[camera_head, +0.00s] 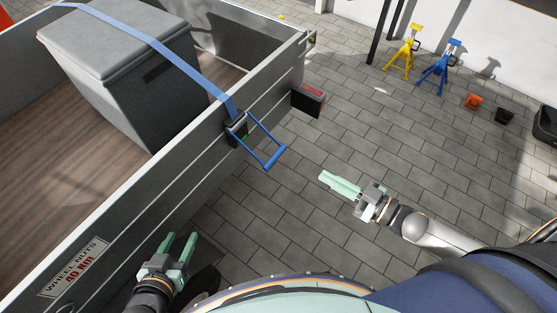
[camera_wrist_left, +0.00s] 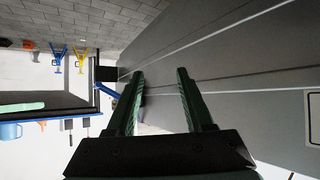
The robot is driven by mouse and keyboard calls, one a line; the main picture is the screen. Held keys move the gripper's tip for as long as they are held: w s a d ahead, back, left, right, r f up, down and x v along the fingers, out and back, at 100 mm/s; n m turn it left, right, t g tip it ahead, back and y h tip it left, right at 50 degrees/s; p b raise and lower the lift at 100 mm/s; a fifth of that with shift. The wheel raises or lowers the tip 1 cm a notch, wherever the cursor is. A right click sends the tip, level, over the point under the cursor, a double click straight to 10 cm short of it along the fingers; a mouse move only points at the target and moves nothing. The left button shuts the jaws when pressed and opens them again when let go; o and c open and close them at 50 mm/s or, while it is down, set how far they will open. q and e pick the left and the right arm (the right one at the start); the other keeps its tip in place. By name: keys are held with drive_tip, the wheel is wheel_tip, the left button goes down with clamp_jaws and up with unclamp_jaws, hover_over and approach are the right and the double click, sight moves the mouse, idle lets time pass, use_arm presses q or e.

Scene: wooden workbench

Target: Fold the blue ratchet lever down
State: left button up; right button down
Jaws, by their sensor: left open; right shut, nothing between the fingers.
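The blue ratchet lever (camera_head: 266,150) sticks out from the outer face of the trailer's side wall, its crossbar at the free end. It joins a dark ratchet body (camera_head: 236,129) on the wall, where the blue strap (camera_head: 165,48) comes over the top edge. My left gripper (camera_head: 178,240) is open and empty beside the wall, well short of the lever. In the left wrist view its fingers (camera_wrist_left: 158,98) are apart, with a bit of blue beyond them (camera_wrist_left: 117,95). My right gripper (camera_head: 325,179) is shut and empty, right of the lever and apart from it.
The trailer side wall (camera_head: 130,205) runs diagonally, with a grey box (camera_head: 125,75) inside under the strap. A dark tail light (camera_head: 308,101) juts from the trailer's corner. Yellow (camera_head: 404,48) and blue stands (camera_head: 440,65) are far back on open paving.

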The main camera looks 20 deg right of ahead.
use_arm(q)
drive_tip(key=w+r+m+t+h+b, duration=0.1)
drive_tip(key=r+t, duration=0.3)
drive_tip(key=r, duration=0.6)
drive_tip(key=w+r+m+t+h+b, duration=0.2)
drive_tip(key=w+r+t, duration=0.2)
drive_tip(key=r, duration=0.6)
drive_tip(key=shift+w+d+r+t+h+b, duration=0.2)
drive_tip(key=shift+r+t+h+b, duration=0.1)
drive_tip(key=shift+t, duration=0.1)
use_arm(e)
drive_tip(key=f+x, duration=0.2)
drive_tip(key=x, duration=1.1)
drive_tip(key=shift+f, duration=0.3)
drive_tip(key=shift+s+d+f, duration=0.1)
